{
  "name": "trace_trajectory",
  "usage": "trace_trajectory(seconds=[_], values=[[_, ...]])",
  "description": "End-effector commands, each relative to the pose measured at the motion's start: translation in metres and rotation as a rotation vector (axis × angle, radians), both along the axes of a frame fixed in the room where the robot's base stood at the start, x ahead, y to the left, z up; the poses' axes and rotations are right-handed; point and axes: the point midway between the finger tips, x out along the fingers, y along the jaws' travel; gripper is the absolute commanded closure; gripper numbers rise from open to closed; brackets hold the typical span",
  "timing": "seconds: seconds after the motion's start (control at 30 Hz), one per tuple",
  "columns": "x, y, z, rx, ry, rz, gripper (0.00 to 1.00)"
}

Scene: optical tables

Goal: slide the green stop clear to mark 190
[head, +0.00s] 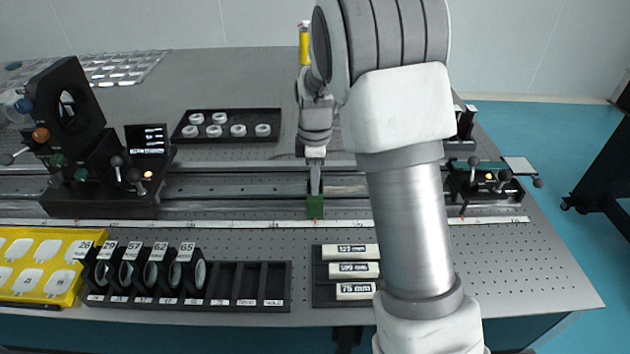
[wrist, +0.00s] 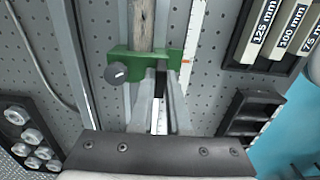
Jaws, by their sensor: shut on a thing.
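The green stop (head: 315,208) sits on the long rail near the middle of the table, by the white scale (head: 240,224). In the wrist view the green stop (wrist: 146,64) shows as a green block with a dark knob on its left side. My gripper (head: 315,183) reaches down from above. In the wrist view my gripper (wrist: 161,77) has its two fingers shut on part of the stop. The scale (wrist: 183,85) runs past the stop, with an orange mark beside its right end. The scale numbers are too small to read.
A black lens holder (head: 120,200) stands at left on the rail, and a carriage with levers (head: 485,182) at right. A rack of lenses (head: 190,283) and a rack of labelled blocks (head: 318,290) lie in front. A tray of white rings (head: 190,137) is behind.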

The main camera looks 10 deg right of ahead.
Motion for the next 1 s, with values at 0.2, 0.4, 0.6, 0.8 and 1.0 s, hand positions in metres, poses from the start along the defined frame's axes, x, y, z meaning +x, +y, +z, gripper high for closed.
trace_trajectory(seconds=[0.2,0.4,0.6,0.8,1.0], values=[[0.0,0.0,0.0,0.0,0.0,0.0,1.0],[0.0,0.0,0.0,0.0,-0.001,0.0,1.0],[-0.002,-0.012,0.001,0.0,0.0,-0.002,1.0],[-0.011,-0.053,0.0,-0.002,0.001,-0.009,1.0],[-0.024,-0.117,0.001,-0.002,0.001,-0.011,1.0]])
